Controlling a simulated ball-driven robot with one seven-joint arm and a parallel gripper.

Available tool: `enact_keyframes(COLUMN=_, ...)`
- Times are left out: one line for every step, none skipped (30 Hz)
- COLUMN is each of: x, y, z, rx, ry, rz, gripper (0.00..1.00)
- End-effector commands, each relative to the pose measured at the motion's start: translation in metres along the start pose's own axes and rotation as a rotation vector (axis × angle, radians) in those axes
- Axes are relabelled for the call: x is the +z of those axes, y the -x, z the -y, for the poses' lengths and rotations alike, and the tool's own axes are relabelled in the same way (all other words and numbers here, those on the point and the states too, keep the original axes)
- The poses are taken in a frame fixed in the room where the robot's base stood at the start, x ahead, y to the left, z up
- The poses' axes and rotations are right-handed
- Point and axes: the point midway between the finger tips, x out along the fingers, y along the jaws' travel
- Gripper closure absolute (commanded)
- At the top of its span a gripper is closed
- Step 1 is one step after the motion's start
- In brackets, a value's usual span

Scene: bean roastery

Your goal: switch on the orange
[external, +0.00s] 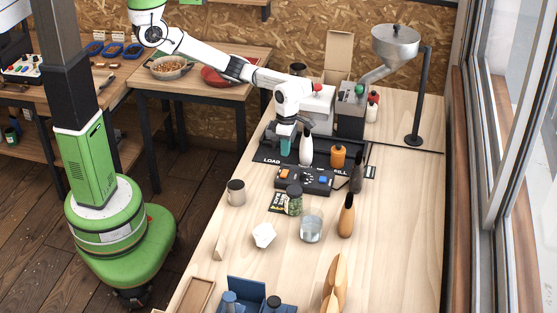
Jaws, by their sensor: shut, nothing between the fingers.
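A dark control box (305,181) lies on the wooden bench, in front of the black mat. It has an orange switch (284,174) on its left part and a blue switch (323,180) on its right part, with a dial and small marks between them. The position of the orange switch is too small to tell. My gripper (286,136) is shut and points down, above and behind the orange switch in the picture. A teal shape (285,147) shows right at its tip. I cannot tell whether they touch. The gripper appears apart from the switch.
On the black mat (268,157) stand a white bottle (306,148) and an orange bottle (338,157), close to my gripper. A dark bottle (356,178) stands right of the box.

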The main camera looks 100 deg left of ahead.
Motion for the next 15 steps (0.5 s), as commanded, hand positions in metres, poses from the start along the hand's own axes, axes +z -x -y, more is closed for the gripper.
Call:
enact_keyframes(x=0.001, y=0.007, z=-0.001, rx=0.0, ry=-0.001, rz=0.004, gripper=1.0)
enact_keyframes(x=0.001, y=0.013, z=-0.001, rx=0.0, ry=-0.001, rz=0.004, gripper=1.0)
enact_keyframes(x=0.001, y=0.021, z=-0.002, rx=0.0, ry=-0.002, rz=0.004, gripper=1.0)
enact_keyframes(x=0.001, y=0.027, z=-0.002, rx=0.001, ry=-0.002, rz=0.004, gripper=1.0)
enact_keyframes(x=0.001, y=0.033, z=-0.002, rx=0.0, ry=-0.002, rz=0.004, gripper=1.0)
enact_keyframes(x=0.001, y=0.04, z=-0.002, rx=0.0, ry=-0.001, rz=0.003, gripper=1.0)
enact_keyframes(x=0.0, y=0.044, z=-0.003, rx=0.0, ry=-0.001, rz=0.003, gripper=1.0)
enact_keyframes(x=0.0, y=0.049, z=-0.003, rx=0.001, ry=-0.001, rz=0.003, gripper=1.0)
enact_keyframes(x=0.0, y=0.054, z=-0.003, rx=0.001, ry=-0.001, rz=0.002, gripper=1.0)
enact_keyframes(x=0.0, y=0.058, z=-0.003, rx=0.0, ry=-0.001, rz=0.002, gripper=1.0)
enact_keyframes(x=0.0, y=0.061, z=-0.003, rx=0.0, ry=-0.001, rz=0.001, gripper=1.0)
enact_keyframes(x=0.0, y=0.064, z=-0.003, rx=0.0, ry=-0.001, rz=0.0, gripper=1.0)
enact_keyframes(x=0.0, y=0.066, z=-0.004, rx=0.0, ry=-0.001, rz=0.0, gripper=1.0)
enact_keyframes(x=0.0, y=0.068, z=-0.004, rx=0.0, ry=0.0, rz=0.0, gripper=1.0)
enact_keyframes(x=0.0, y=0.07, z=-0.004, rx=0.0, ry=0.0, rz=0.0, gripper=1.0)
